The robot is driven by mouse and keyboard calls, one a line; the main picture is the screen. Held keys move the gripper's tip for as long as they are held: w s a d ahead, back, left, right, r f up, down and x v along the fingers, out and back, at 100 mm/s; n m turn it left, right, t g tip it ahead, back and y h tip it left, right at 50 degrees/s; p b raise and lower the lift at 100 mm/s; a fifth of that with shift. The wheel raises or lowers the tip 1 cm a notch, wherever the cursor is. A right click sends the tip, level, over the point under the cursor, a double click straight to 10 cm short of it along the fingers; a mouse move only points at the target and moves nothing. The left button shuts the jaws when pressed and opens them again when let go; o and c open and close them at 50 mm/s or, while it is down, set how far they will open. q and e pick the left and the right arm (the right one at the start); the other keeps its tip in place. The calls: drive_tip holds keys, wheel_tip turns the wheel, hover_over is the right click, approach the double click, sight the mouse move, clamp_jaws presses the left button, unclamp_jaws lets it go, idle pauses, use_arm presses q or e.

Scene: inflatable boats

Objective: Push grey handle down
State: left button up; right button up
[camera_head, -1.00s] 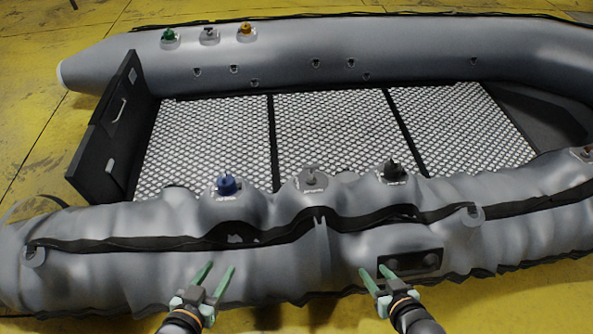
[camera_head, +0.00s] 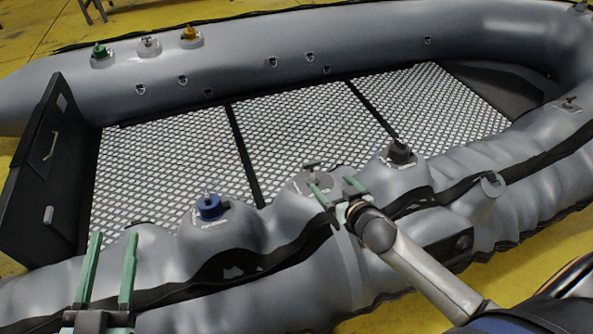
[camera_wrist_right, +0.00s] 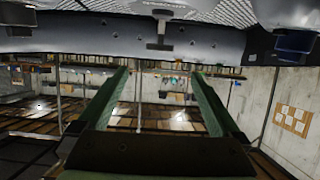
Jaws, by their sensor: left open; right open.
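The grey handle (camera_head: 312,170) is on a grey valve on top of the boat's near tube, between a blue valve and a black valve. My right gripper (camera_head: 332,182) is open and empty, just in front of the grey valve and close to it. In the head view its fingers partly overlap the valve's base; I cannot tell if they touch. In the right wrist view the grey handle (camera_wrist_right: 160,28) hangs at the top centre, beyond the open fingertips. My left gripper (camera_head: 115,237) is open and empty over the near tube at lower left.
The blue valve (camera_head: 209,206) and the black valve (camera_head: 400,152) flank the grey one. The near tube (camera_head: 350,265) is wrinkled. The far tube (camera_head: 240,40) carries green, white-grey and orange valves. A black board (camera_head: 40,170) closes the boat's left end.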

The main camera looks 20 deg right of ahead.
drive_tip(key=b, duration=0.3)
approach(312, 164)
drive_tip(key=x, duration=0.3)
drive_tip(key=shift+w+d+f, duration=0.1)
drive_tip(key=shift+d+f, duration=0.05)
drive_tip(key=b+x, duration=0.1)
drive_tip(key=x, duration=0.2)
drive_tip(key=shift+w+f, duration=0.2)
drive_tip(key=shift+w, duration=0.1)
drive_tip(key=shift+w+f, duration=0.2)
drive_tip(key=shift+w, duration=0.55)
use_arm(q)
drive_tip(key=s+d+r+m+t+h, duration=0.1)
drive_tip(key=s+r+m+t+h, duration=0.2)
drive_tip(key=s+r+m+h, duration=0.3)
wheel_tip(312, 164, up, 5)
drive_tip(key=s+h, duration=0.1)
drive_tip(key=h, duration=0.1)
drive_tip(key=shift+d+m+h, duration=0.3)
drive_tip(key=shift+h, duration=0.1)
drive_tip(key=shift+r, duration=0.1)
use_arm(e)
clamp_jaws()
